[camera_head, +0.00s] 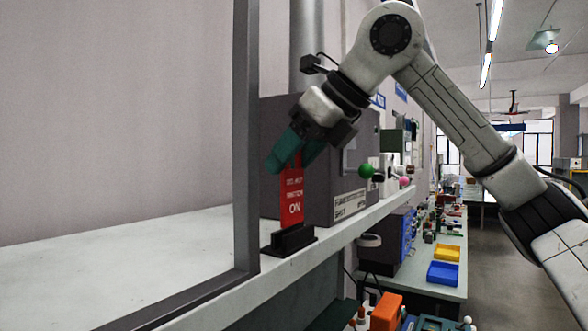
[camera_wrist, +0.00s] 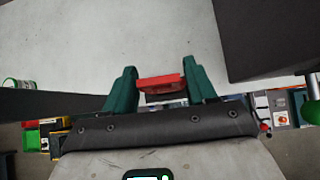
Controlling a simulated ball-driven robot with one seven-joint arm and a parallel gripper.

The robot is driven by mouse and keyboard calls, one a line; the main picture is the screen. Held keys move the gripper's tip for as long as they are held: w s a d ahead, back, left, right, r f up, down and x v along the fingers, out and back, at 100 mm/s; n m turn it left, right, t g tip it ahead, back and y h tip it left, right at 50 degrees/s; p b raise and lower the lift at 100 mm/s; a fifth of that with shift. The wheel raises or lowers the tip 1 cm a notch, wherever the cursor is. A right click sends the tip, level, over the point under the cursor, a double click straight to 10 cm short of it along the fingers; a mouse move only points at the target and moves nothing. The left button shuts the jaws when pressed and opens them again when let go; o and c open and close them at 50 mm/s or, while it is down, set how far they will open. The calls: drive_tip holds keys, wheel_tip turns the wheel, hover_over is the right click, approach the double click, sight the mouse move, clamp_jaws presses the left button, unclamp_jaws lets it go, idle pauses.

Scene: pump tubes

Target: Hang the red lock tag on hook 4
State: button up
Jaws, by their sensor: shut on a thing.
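The red lock tag (camera_head: 292,203) is an upright flat plate with white lettering that ends in "ON". My gripper (camera_head: 291,163) has its green fingers shut on the tag's upper end. In the wrist view the tag (camera_wrist: 160,84) shows edge-on between the two fingers. The tag's lower end is at a black slotted stand (camera_head: 289,240) on the white shelf. I cannot tell whether it still sits in the slot or is just above it. No hook numbered 4 can be made out in either view.
A dark grey cabinet (camera_head: 345,188) with a label plate stands right behind the tag. A grey frame post (camera_head: 246,130) rises to the left. The white shelf (camera_head: 130,255) is bare on the left. A green ball knob (camera_head: 366,171) sticks out from the cabinet's right side.

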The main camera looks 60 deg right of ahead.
sight(295, 175)
drive_tip(key=shift+s+f+p, duration=0.15)
drive_tip(key=shift+f+p, duration=0.05)
drive_tip(key=shift+f, duration=0.6)
drive_tip(key=shift+s+f+p, duration=0.1)
drive_tip(key=shift+f+p, duration=0.1)
drive_tip(key=shift+f, duration=0.6)
clamp_jaws()
drive_tip(key=o, duration=1)
unclamp_jaws()
drive_tip(key=shift+o, duration=1.4)
drive_tip(key=shift+w, duration=0.3)
drive_tip(key=shift+o, duration=0.8)
drive_tip(key=shift+s, duration=0.1)
drive_tip(key=shift+r, duration=0.15)
drive_tip(key=b+v, duration=0.3)
drive_tip(key=v, duration=0.9)
